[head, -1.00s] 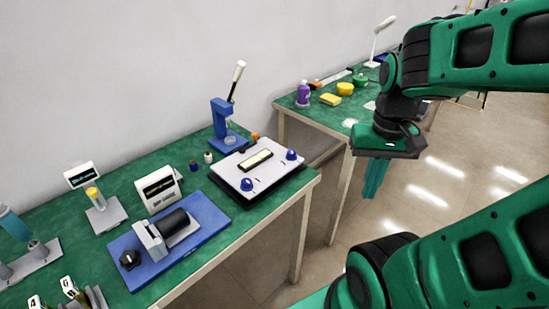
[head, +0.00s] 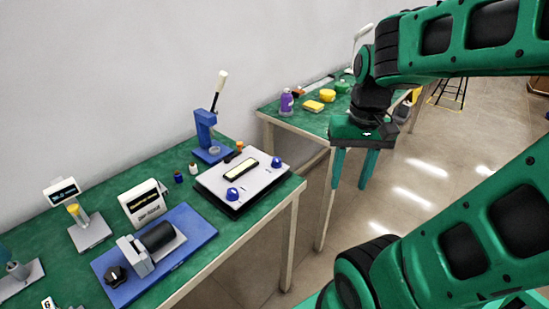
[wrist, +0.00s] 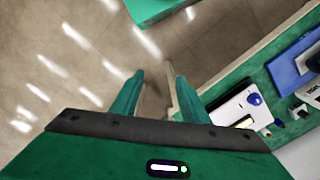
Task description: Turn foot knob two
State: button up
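A pale levelling plate (head: 215,180) with a dark edge lies near the right end of the green bench. It bears two blue foot knobs, a nearer left one (head: 232,194) and a farther right one (head: 277,162), with a cream vial (head: 241,168) between them. I cannot read any number marking knob two. My gripper (head: 352,188) hangs in the air to the right of the bench, clear of both knobs, fingers apart and empty. In the wrist view the open fingers (wrist: 160,78) point over the floor, with the plate (wrist: 228,115) to their right.
A blue lever press (head: 205,135) stands behind the plate, with small bottles (head: 193,169) beside it. A blue-based motor unit (head: 190,246) stands to the left. A second green table (head: 290,118) is behind my gripper. Open floor lies between gripper and bench.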

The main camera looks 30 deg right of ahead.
jog(key=w+r, duration=0.2)
jog(key=w, duration=1.3)
jog(key=m, duration=0.1)
send_over(276, 159)
notch_tip(276, 159, down, 2)
notch_tip(276, 159, down, 10)
jog(key=shift+d+f, duration=0.1)
jog(key=shift+c, duration=0.6)
grip_shut()
